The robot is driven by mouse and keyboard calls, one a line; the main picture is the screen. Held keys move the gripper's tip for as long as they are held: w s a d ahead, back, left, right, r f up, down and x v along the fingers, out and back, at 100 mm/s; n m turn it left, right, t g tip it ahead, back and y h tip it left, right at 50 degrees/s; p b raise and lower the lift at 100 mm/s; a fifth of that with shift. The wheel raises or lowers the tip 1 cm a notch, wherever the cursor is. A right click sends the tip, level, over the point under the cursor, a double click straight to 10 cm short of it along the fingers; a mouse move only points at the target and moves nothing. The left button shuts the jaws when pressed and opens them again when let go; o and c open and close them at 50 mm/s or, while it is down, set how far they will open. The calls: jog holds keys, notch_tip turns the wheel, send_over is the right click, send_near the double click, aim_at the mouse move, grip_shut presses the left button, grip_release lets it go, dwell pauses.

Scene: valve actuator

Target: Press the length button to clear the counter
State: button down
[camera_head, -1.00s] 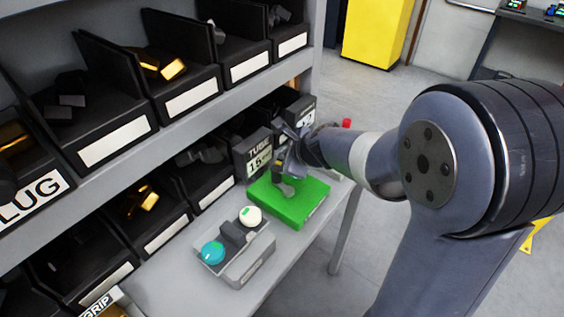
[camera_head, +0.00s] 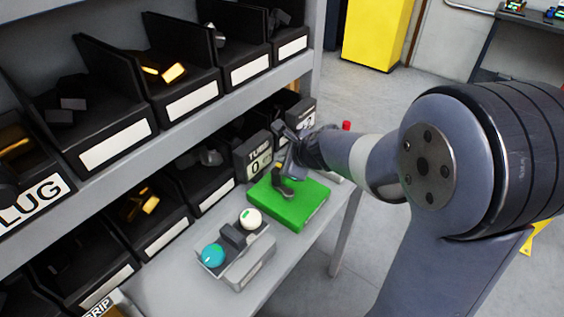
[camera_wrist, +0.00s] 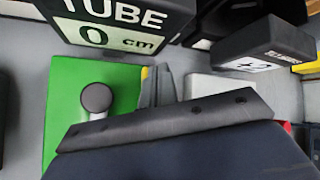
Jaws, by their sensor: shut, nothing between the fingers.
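The black counter display (camera_head: 254,156) stands behind the green pad. In the wrist view the counter display (camera_wrist: 115,22) reads "TUBE 0 cm". My gripper (camera_head: 290,150) is over the far end of the pad, right of the display, near a second dark box. In the wrist view my gripper (camera_wrist: 158,82) is shut and empty, its fingers beside the pad's right edge. I cannot make out a button labelled as length; the fingers and wrist hide part of that area.
The green pad (camera_head: 306,208) bears a grey post with a dark round top (camera_wrist: 97,97). A second dark box (camera_wrist: 262,50) with a white label is at right. A grey control box (camera_head: 250,268) has teal and white knobs. Bin shelves line the left.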

jog(key=shift+r+p, duration=0.3)
jog(key=shift+r, duration=0.25)
notch_tip(320, 180, up, 5)
jog(key=p, duration=0.5)
jog(key=shift+f, duration=0.1)
dwell(0.6)
